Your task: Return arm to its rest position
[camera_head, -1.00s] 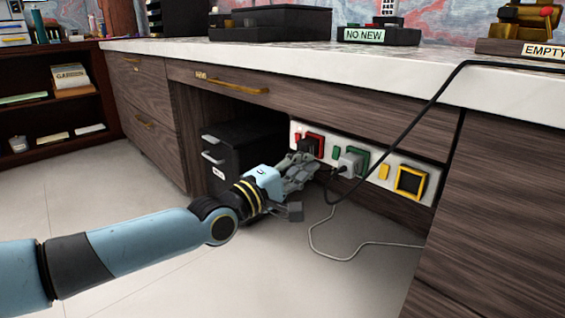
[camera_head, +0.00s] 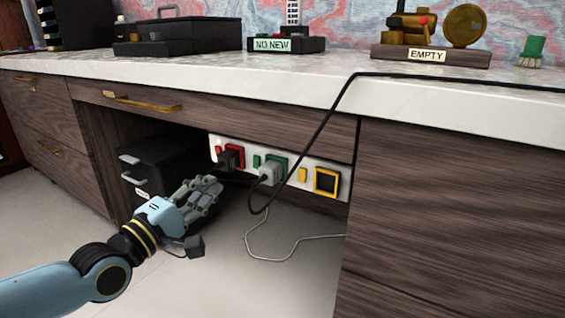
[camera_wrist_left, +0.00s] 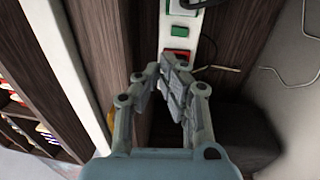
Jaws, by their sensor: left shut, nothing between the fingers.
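My left arm comes in from the lower left in the head view. Its gripper (camera_head: 211,187) is shut and empty, below and left of the socket panel (camera_head: 247,154) under the desk. A black plug (camera_head: 227,160) sits at the red socket (camera_head: 238,153), just above the fingers and apart from them. A pale grey plug (camera_head: 269,172) sits at the green socket. The yellow socket (camera_head: 326,181) has no plug in it. In the left wrist view the fingers (camera_wrist_left: 165,75) point toward the panel (camera_wrist_left: 207,52). My right gripper is not in view.
A black drawer box (camera_head: 165,165) stands behind the gripper under the desk. A black cable (camera_head: 327,120) hangs over the desk edge, and a thin grey cord (camera_head: 290,258) lies on the floor. Wooden drawers (camera_head: 40,140) flank the knee space. The floor in front is clear.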

